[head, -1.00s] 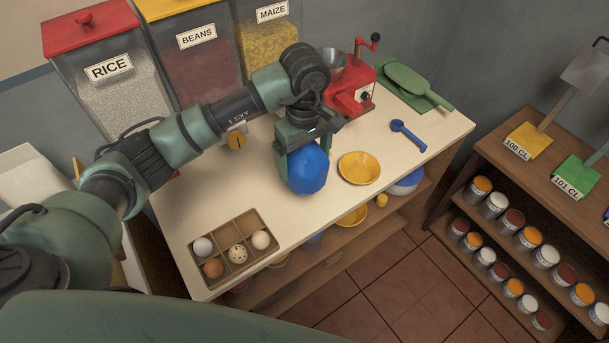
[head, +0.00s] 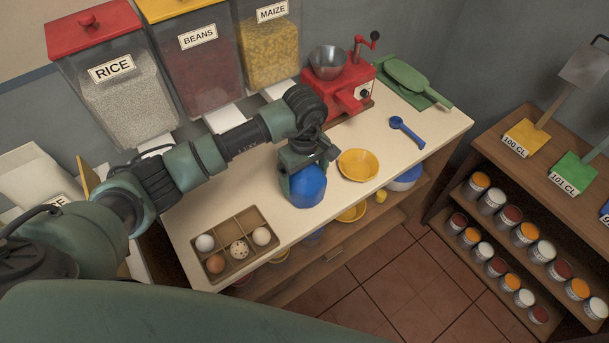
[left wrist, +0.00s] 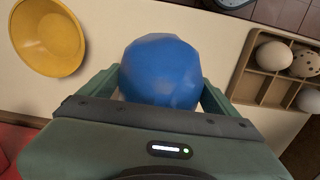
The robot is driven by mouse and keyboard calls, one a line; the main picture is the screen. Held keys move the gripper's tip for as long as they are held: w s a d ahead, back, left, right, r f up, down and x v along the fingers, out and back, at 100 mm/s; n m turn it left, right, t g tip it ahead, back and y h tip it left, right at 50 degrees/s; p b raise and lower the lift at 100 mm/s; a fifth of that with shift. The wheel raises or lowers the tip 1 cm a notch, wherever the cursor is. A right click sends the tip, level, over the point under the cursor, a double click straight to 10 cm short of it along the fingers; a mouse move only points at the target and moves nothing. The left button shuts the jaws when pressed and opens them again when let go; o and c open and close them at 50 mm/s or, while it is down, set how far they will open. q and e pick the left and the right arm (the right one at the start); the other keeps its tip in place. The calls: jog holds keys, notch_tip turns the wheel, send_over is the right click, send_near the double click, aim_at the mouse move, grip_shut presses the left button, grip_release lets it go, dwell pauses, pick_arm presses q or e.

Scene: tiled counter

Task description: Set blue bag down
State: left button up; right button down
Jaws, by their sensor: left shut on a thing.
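The blue bag (head: 308,187) is a rounded, faceted bundle near the front edge of the counter (head: 330,215). My left gripper (head: 305,170) is above it and shut on it, with one finger on each side. In the left wrist view the blue bag (left wrist: 162,72) sits between the two green fingers of my left gripper (left wrist: 160,90). Its underside is hidden, so I cannot tell whether it touches the counter. My right gripper does not show.
A yellow bowl (head: 358,165) stands just right of the bag. An egg tray (head: 240,273) with several eggs lies to the left. Grain bins line the wall.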

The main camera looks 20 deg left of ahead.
pick_arm(q)
jog(key=o, duration=1.7)
jog(key=shift+o, duration=0.2)
jog(key=shift+r, duration=0.2)
notch_tip(320, 180, up, 11)
jog(key=b, duration=0.3)
jog(key=shift+f, duration=0.2)
jog(key=shift+r, duration=0.6)
jog(key=shift+s+f, duration=0.1)
